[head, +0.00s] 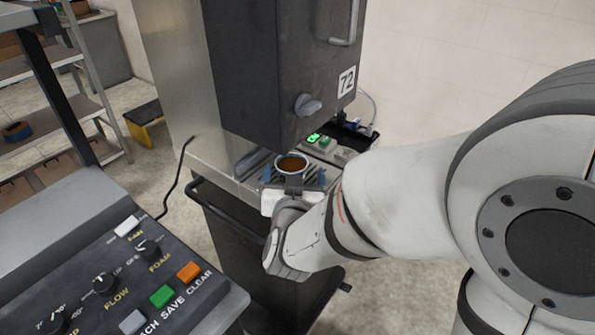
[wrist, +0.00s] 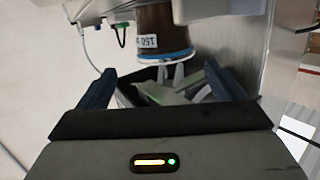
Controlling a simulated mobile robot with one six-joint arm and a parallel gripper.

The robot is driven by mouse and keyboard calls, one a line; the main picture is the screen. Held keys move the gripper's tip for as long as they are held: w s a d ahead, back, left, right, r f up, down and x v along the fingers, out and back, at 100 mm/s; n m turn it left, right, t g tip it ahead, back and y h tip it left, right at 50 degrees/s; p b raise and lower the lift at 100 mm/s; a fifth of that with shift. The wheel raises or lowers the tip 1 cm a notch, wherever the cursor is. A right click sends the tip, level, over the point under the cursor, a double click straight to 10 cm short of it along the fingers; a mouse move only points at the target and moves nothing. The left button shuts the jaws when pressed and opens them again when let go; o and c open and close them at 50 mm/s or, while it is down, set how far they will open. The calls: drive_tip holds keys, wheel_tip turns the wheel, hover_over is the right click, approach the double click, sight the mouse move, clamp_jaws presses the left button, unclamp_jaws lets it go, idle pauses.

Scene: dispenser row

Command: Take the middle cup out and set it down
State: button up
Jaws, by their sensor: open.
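A small cup (head: 291,162) with a pale blue rim and brown contents stands under the dark dispenser housing (head: 262,70) marked 72. In the wrist view the brown cup (wrist: 166,28) appears upside down, with a partly readable label. My gripper (head: 292,176) is open in front of the cup, its blue fingers spread to the left and right. In the wrist view the open gripper (wrist: 160,72) has the cup just beyond the gap between its fingertips, with no visible contact. The cup's base is hidden in the head view. Only one cup is visible.
A control panel (head: 130,270) with knobs and coloured buttons fills the lower left. A grey knob (head: 307,105) projects from the housing above the cup. A small device with green lights (head: 318,141) sits behind the cup. A black cable (head: 178,180) hangs at the left side.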

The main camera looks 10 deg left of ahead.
sight(293, 155)
drive_tip(key=shift+s+a+f+t+h+b, duration=0.4)
drive_tip(key=shift+s+a+f+t+h, duration=0.15)
drive_tip(key=shift+s+t, duration=0.25)
drive_tip(key=w, duration=0.5)
drive_tip(key=w+a+p, duration=0.1)
drive_tip(key=w, duration=0.1)
drive_tip(key=shift+w+f, duration=0.15)
drive_tip(key=shift+w, duration=0.15)
drive_tip(key=shift+c, duration=0.3)
drive_tip(key=c, duration=1.1)
drive_tip(key=shift+c, duration=0.5)
